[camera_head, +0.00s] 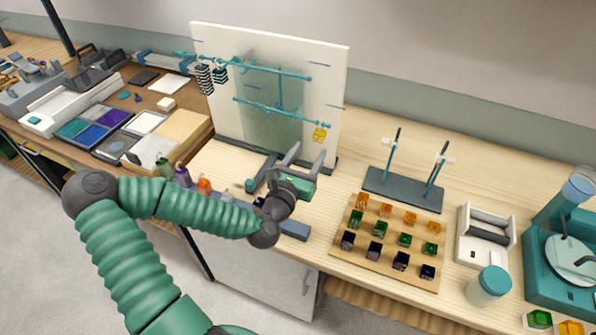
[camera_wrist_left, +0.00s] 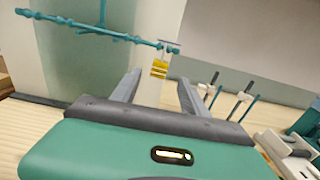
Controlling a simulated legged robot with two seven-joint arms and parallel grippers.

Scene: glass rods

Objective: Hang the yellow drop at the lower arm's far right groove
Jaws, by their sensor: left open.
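The yellow drop (camera_head: 319,134) hangs at the far right end of the lower arm (camera_head: 270,109) of the teal glass rod frame. In the left wrist view the yellow drop (camera_wrist_left: 159,68) hangs below the right end of the lower arm (camera_wrist_left: 100,28), seen between my fingers and beyond them. My left gripper (camera_head: 306,157) is open and empty, below and in front of the drop, with its fingers pointing up toward the board. A gap shows between the fingers in the left wrist view (camera_wrist_left: 158,90). My right gripper is not in view.
A white board (camera_head: 318,65) stands behind the rods. Striped drops (camera_head: 204,78) hang at the upper arm's left. Several small coloured pieces stand along the front left. A wooden tray (camera_head: 340,240) with coloured cubes and a dark stand (camera_head: 400,190) are to the right.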

